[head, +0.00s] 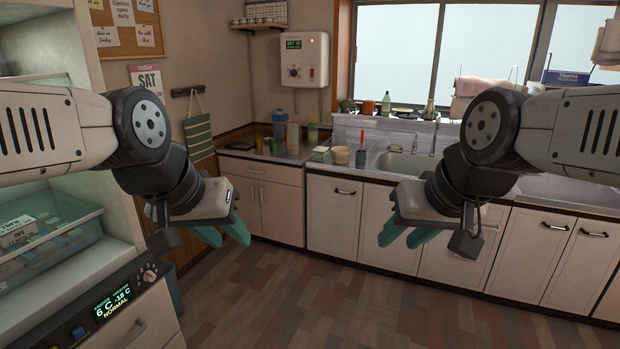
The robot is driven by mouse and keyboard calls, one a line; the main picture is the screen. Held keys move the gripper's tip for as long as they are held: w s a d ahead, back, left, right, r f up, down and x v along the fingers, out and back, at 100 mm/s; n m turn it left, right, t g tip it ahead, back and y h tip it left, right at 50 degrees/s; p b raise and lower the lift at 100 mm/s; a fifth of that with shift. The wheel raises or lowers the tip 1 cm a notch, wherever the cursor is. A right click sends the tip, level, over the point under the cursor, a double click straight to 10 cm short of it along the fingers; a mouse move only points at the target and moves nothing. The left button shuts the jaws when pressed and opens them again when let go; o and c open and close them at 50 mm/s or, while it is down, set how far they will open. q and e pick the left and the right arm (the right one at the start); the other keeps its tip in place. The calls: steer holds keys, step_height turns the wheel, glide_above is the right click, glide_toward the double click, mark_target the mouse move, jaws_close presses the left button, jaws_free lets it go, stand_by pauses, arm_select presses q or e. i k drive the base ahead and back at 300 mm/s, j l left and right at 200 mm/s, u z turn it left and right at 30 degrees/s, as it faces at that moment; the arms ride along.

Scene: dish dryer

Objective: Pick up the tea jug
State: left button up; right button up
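I cannot make out a thing that is clearly the tea jug. A clear container with a blue top (280,125) stands among small items on the back corner counter, too small to identify surely. My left gripper (223,236) hangs over the floor at left centre, between the open fridge and the counter. Its teal fingers are apart, with nothing between them. My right gripper (403,238) hangs in front of the sink cabinets. Its teal fingers are also apart and empty. Both grippers are well short of the counter items.
A fridge (125,255) stands open at the left, with a clear drawer (40,240) of packages and a lit display. The counter (262,155) and sink (405,165) run along the back, above white cabinets (335,215). The wooden floor (300,300) in the middle is clear.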

mark_target(292, 134)
steer(key=i, duration=2.25)
steer(key=i+u, duration=0.25)
steer(key=i, duration=0.2)
steer(key=i+l+u, duration=0.25)
steer(key=i, duration=0.25)
steer(key=i+l+u, duration=0.25)
steer(key=i, duration=0.2)
steer(key=i+l+u, duration=0.25)
steer(key=i+l, duration=0.05)
steer(key=i, duration=0.1)
